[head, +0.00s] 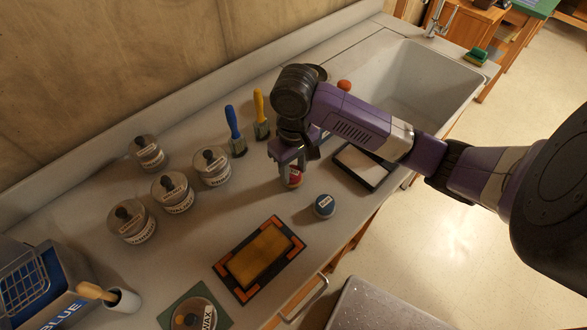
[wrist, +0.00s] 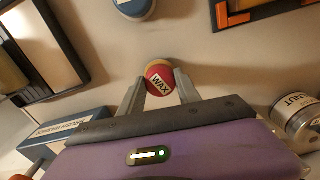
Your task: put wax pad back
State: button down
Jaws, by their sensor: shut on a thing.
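The wax pad (head: 294,179) is a small round red pad with a tan side and a white WAX label. My gripper (head: 291,176) is shut on it over the counter, left of the sink. In the wrist view the wax pad (wrist: 160,78) sits between both fingertips, label toward the camera. I cannot tell whether it touches the counter. A container labelled WAX (head: 208,317) stands on a green mat (head: 171,318) at the bottom edge of the head view, partly cut off.
A blue-topped labelled pad (head: 324,205) lies near the held pad. A dark panel with orange corners (head: 233,285) carries a yellow board. A dark-framed tray (head: 372,183) is behind my arm. Several labelled jars (head: 173,191) and two brushes (head: 235,132) stand left. The sink (head: 440,75) is at right.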

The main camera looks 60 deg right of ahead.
jog(key=shift+f, duration=0.25)
jog(key=c, duration=0.9)
grip_release()
jog(key=shift+o, duration=0.2)
